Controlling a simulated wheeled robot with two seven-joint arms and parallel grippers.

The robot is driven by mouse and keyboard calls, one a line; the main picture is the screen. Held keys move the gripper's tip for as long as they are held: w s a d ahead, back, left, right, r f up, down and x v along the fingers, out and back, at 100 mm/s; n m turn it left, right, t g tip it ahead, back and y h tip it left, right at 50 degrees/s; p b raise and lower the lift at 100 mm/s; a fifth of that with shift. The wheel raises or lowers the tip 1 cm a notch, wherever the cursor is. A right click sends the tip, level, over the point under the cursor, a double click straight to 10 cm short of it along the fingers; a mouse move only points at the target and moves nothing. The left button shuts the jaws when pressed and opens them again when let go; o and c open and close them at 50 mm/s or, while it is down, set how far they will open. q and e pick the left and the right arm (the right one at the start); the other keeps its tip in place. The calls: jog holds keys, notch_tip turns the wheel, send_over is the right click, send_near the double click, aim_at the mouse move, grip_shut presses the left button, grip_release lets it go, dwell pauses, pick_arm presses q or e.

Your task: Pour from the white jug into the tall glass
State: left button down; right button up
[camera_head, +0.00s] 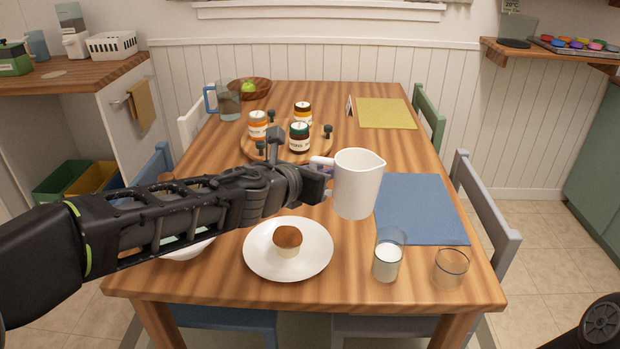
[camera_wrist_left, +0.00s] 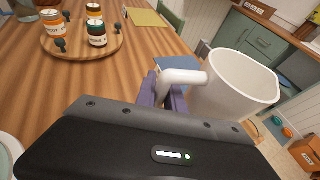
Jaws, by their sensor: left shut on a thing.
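The white jug (camera_head: 357,184) is held above the table in my left gripper (camera_head: 322,180), which is shut on its handle. The jug looks about upright, with its spout to the right. In the left wrist view the jug (camera_wrist_left: 232,88) shows its open rim, and the handle lies between the fingers of the gripper (camera_wrist_left: 170,92). The tall glass (camera_head: 388,256) stands on the table in front of the jug and lower, apart from it. White liquid fills its lower part.
An empty short glass (camera_head: 450,268) stands right of the tall glass. A white plate (camera_head: 262,262) with a muffin is to the left, and a blue placemat (camera_head: 420,208) lies behind the glasses. Jars stand on a round wooden tray (camera_head: 252,146) farther back.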

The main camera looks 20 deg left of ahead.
pick_arm(q)
jog(key=shift+s+d+r+m+g+h, duration=0.15)
jog(key=shift+d+m+h, duration=0.3)
jog(key=shift+d, duration=0.35)
jog(key=shift+s+d+r+m+g+h, duration=0.15)
jog(key=shift+d+m+h, duration=0.25)
jog(key=shift+d, duration=0.35)
jog(key=shift+a+f, duration=0.15)
jog(key=shift+f, duration=0.05)
